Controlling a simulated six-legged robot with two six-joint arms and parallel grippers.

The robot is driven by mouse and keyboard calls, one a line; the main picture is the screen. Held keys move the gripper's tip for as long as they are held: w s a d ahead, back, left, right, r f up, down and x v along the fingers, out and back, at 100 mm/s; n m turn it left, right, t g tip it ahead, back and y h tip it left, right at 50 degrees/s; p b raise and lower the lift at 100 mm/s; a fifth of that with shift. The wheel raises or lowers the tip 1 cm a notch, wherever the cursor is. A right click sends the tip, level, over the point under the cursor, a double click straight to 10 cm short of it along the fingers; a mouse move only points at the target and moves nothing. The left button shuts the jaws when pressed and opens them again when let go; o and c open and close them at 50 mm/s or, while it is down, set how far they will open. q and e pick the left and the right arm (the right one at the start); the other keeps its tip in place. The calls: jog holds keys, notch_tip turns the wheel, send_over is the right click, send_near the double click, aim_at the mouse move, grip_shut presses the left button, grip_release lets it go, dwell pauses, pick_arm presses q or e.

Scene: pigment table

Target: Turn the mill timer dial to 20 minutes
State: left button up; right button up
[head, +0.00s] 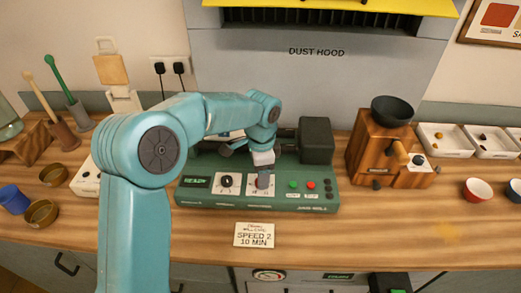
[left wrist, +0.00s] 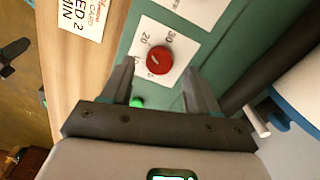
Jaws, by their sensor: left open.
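The green mill panel (head: 300,204) stands on the table under the dust hood. In the left wrist view a round red dial (left wrist: 159,60) sits on a white plate with 20 and 30 printed beside it. I cannot read its pointer surely. My left gripper (head: 264,181) points down over this dial in the head view and mostly hides it. In the left wrist view the gripper (left wrist: 157,75) is open, one finger on each side of the dial line. Contact cannot be told.
A black dial (head: 226,180) is left of my gripper; a green button (head: 293,185) and a red button (head: 311,185) are right. A card (head: 255,234) reads SPEED 2, 10 MIN. A wooden grinder (head: 380,150) stands at right. The table front is mostly clear.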

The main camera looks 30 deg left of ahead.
pick_arm(q)
notch_tip(320, 180, up, 14)
jog(key=shift+r+p, duration=0.2)
jog(key=shift+p, duration=0.1)
jog(key=shift+r, duration=0.1)
